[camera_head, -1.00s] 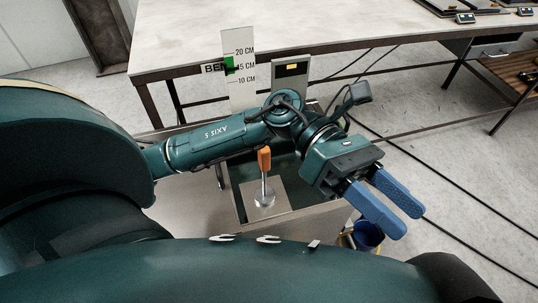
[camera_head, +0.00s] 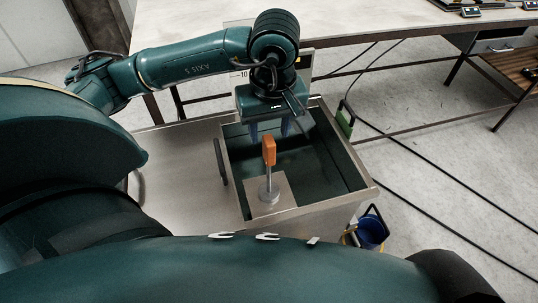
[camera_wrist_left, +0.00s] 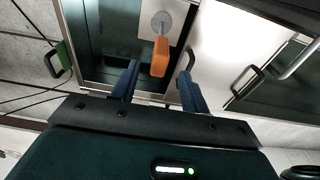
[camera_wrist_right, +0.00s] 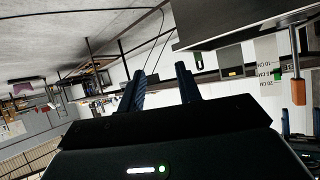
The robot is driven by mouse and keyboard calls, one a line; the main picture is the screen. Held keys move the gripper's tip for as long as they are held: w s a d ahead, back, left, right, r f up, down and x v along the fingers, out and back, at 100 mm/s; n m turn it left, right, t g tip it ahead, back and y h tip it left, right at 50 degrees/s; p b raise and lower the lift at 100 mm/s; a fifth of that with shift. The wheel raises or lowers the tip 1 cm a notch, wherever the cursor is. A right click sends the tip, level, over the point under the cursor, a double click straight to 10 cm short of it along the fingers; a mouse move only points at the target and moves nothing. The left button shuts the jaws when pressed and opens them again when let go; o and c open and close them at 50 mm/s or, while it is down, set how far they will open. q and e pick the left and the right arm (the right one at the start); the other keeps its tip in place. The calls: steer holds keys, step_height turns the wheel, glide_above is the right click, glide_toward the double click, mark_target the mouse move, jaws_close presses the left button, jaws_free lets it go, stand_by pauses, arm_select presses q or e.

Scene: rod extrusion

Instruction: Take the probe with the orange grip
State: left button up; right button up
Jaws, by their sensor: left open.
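The probe's orange grip (camera_head: 269,151) stands upright on a thin metal stem with a round foot (camera_head: 269,196), on a pale plate inside the open basin. My left gripper (camera_head: 271,132) hangs pointing down just behind the grip, open and empty. In the left wrist view the orange grip (camera_wrist_left: 160,57) shows beyond and between the two blue fingers (camera_wrist_left: 160,85); I cannot tell whether it lies within their reach. The right wrist view shows my right gripper's fingers (camera_wrist_right: 163,92) apart with nothing between them. An orange handle (camera_wrist_right: 298,92) shows at its right edge.
The dark basin's metal rim (camera_head: 318,207) surrounds the probe. A blue bucket (camera_head: 370,232) stands on the floor to the right. A pale table (camera_head: 380,22) stands behind. Black cables (camera_head: 430,165) cross the floor.

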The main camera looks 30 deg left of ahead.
mark_target(269, 140)
arm_select(q)
steer(key=shift+w+a+f+p, duration=0.1)
steer(key=shift+f+p, duration=0.05)
steer(key=shift+f, duration=0.95)
steer(key=shift+w+a+f+p, duration=0.1)
steer(key=shift+a+f+p, duration=0.1)
steer(key=shift+f, duration=0.9)
steer(key=shift+w+a+f+p, duration=0.1)
steer(key=shift+f+p, duration=0.05)
steer(key=shift+f, duration=0.95)
jaws_close()
